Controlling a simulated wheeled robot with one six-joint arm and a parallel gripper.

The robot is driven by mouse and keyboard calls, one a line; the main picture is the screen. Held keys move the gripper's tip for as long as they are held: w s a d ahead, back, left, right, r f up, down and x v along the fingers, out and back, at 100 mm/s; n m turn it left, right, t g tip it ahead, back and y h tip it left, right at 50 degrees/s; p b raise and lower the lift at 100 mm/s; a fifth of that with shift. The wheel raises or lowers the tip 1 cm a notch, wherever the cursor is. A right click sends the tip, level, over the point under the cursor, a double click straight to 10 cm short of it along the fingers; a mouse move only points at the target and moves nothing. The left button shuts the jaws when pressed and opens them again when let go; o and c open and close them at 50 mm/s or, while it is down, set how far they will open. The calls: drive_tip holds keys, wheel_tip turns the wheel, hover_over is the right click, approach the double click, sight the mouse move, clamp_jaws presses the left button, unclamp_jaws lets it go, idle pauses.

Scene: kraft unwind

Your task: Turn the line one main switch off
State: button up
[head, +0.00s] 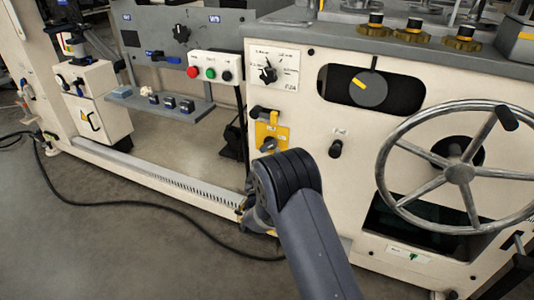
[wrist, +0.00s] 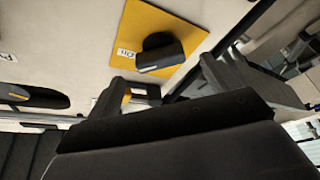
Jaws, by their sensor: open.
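The switch on the yellow plate (head: 285,134) looks like the main switch; I cannot read a name for line one. Its dark knob (head: 268,144) sits on the cream front panel, just above my arm. In the wrist view the knob (wrist: 161,54) stands on the yellow plate (wrist: 143,22), near a small white label (wrist: 126,54). I cannot tell its set position for sure. My gripper (wrist: 170,122) is open, its dark body filling the bottom of that view, apart from the knob.
A black handle (head: 258,111) sticks out just above the yellow plate. A big handwheel (head: 459,174) and a round dial (head: 368,88) are to the right. A box with red, green and black buttons (head: 214,72) is up left. A black cable (head: 130,200) lies on the floor.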

sight(268, 149)
drive_tip(key=shift+b+x, duration=0.35)
drive_tip(key=shift+x, duration=1.85)
drive_tip(key=shift+c, duration=0.2)
drive_tip(key=c, duration=0.9)
drive_tip(key=shift+c, duration=0.2)
drive_tip(key=shift+r+n, duration=0.1)
drive_tip(key=shift+n, duration=0.2)
drive_tip(key=n+g+y+p, duration=0.1)
drive_tip(key=n, duration=0.2)
drive_tip(key=n+p, duration=0.2)
drive_tip(key=shift+d+r+n+g+y, duration=0.1)
drive_tip(key=shift+r+n+g+y, duration=0.15)
drive_tip(key=shift+n+g+y, duration=0.15)
drive_tip(key=shift+n+g+y+p, duration=0.3)
drive_tip(key=shift+n+g+p, duration=0.4)
drive_tip(key=shift+n+p, duration=1)
drive_tip(key=shift+f+n, duration=0.1)
drive_tip(key=shift+n, duration=0.3)
